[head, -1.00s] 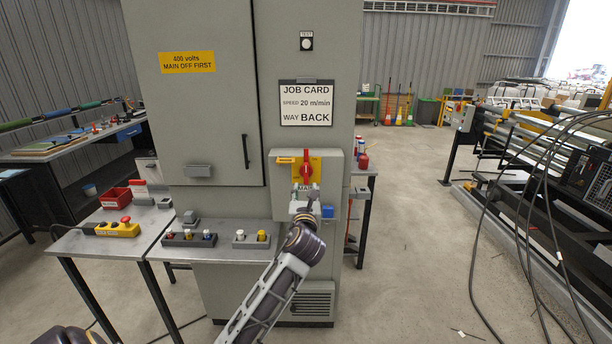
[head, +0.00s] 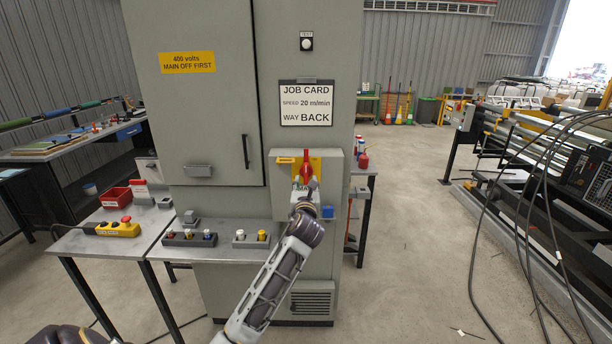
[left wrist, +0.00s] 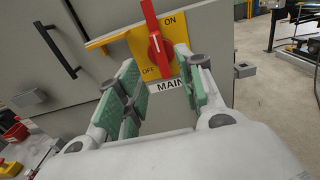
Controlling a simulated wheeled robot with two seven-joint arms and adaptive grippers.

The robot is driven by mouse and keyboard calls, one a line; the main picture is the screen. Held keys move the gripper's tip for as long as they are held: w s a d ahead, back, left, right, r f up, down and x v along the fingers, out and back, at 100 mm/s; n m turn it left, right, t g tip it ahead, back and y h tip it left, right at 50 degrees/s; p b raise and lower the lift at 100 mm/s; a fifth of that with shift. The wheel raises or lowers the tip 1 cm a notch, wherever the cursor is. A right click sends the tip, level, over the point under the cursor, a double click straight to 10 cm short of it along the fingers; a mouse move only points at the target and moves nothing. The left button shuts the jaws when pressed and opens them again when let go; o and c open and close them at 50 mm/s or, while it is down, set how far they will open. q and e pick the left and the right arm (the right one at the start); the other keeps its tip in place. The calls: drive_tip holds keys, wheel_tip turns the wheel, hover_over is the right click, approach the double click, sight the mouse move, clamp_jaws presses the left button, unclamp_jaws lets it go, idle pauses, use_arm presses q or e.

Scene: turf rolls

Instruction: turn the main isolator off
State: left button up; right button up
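The main isolator has a red handle (head: 307,167) on a yellow plate (head: 316,163), on a grey box (head: 335,196) at the cabinet front. The handle stands upright in the head view. In the left wrist view the red handle (left wrist: 155,42) has ON beside its upper part and OFF beside its lower part, with a MAIN label (left wrist: 171,85) below. My left gripper (head: 306,188) is just below the handle, partly hidden by its wrist. In the left wrist view its open fingers (left wrist: 157,62) lie either side of the handle's lower end; contact cannot be told. My right gripper is out of view.
A yellow tab (head: 287,160) juts left of the plate, and a blue block (head: 327,211) sits at the box's lower right. A bench (head: 150,240) with a yellow pendant (head: 118,229) stands left. Black cables (head: 530,200) hang at right. The floor between is mostly clear.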

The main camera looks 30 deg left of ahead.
sight(306, 174)
use_arm(q)
drive_tip(key=shift+p+x, duration=0.35)
drive_tip(key=shift+x, duration=3.75)
drive_tip(key=shift+c, duration=0.3)
clamp_jaws()
